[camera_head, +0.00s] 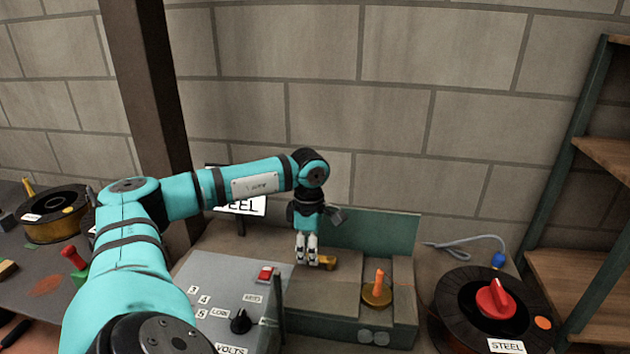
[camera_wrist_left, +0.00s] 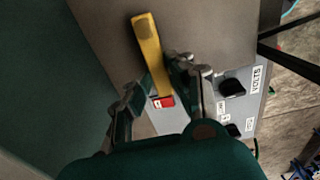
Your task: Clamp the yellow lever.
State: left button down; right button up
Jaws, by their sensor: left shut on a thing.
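The yellow lever (camera_head: 328,263) sticks out to the right of my left gripper (camera_head: 307,260), on top of the grey-brown machine block (camera_head: 345,290). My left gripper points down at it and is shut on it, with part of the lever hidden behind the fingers. In the left wrist view the lever (camera_wrist_left: 149,50) runs up from between the two fingers (camera_wrist_left: 152,88), its far end free over the flat brown surface. My right gripper is in neither view.
A control panel (camera_head: 215,285) with a black knob (camera_head: 241,321) and red switch (camera_head: 265,274) stands left of the block. An orange-handled part (camera_head: 378,284) stands to the right. A black reel (camera_head: 455,305) with a red knob sits at the far right, and a green plate (camera_head: 375,232) rises behind.

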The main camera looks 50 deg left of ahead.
pick_arm(q)
jog(key=shift+a+r, duration=0.1)
jog(key=c, duration=1.2)
grip_release()
notch_tip(320, 180, up, 12)
